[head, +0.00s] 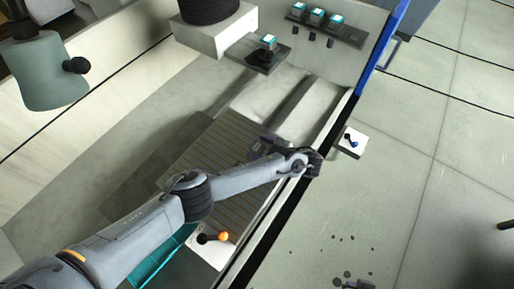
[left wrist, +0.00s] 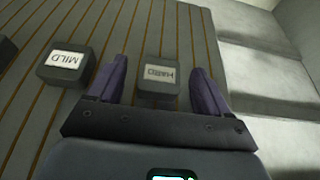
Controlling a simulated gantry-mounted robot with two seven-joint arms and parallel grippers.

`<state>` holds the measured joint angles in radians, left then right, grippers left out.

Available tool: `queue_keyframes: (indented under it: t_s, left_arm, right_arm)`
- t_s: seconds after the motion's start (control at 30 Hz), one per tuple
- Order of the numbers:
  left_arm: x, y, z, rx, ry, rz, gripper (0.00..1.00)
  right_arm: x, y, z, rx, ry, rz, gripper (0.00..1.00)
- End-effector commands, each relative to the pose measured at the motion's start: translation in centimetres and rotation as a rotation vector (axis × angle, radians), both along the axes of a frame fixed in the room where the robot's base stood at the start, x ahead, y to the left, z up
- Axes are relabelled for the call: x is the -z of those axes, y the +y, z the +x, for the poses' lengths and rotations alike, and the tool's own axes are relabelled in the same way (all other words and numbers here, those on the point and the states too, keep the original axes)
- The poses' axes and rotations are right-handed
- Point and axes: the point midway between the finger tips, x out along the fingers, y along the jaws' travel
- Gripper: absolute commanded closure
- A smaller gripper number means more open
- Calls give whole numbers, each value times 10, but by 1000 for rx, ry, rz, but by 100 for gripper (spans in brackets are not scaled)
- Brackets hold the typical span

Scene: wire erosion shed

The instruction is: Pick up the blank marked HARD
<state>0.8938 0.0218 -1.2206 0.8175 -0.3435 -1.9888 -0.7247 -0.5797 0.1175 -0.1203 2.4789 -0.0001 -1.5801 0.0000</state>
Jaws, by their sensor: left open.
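The blank marked HARD (left wrist: 158,86) is a dark grey block with a white label, reading upside down in the left wrist view. It lies on the slatted bed, between the two purple fingers of my open left gripper (left wrist: 158,66), with a gap on each side. I cannot tell how far down the fingers reach around it. In the head view my left gripper (head: 260,148) is over the right side of the slatted bed, and the blank cannot be made out there. A similar blank marked MILD (left wrist: 66,65) lies to the left. My right gripper is not in view.
Another dark block (left wrist: 5,47) is cut off at the left edge of the wrist view. Pale stepped surfaces (left wrist: 265,80) lie right of the slatted bed (head: 195,150). Several teal-topped blocks (head: 316,16) stand at the back.

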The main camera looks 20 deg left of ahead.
Motion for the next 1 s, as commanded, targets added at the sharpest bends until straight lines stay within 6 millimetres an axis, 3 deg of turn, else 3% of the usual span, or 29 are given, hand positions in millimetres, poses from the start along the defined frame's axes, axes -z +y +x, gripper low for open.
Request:
queue_keyframes:
  t_s: [0.17,0.63,1.0]
  left_arm:
    - [0,0,0,0,0,0,21]
    - [0,0,0,0,0,0,92]
    - [-6,0,0,0,-1,0,93]
  right_arm:
    - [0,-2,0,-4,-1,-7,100]
    - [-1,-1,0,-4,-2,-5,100]
    - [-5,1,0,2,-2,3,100]
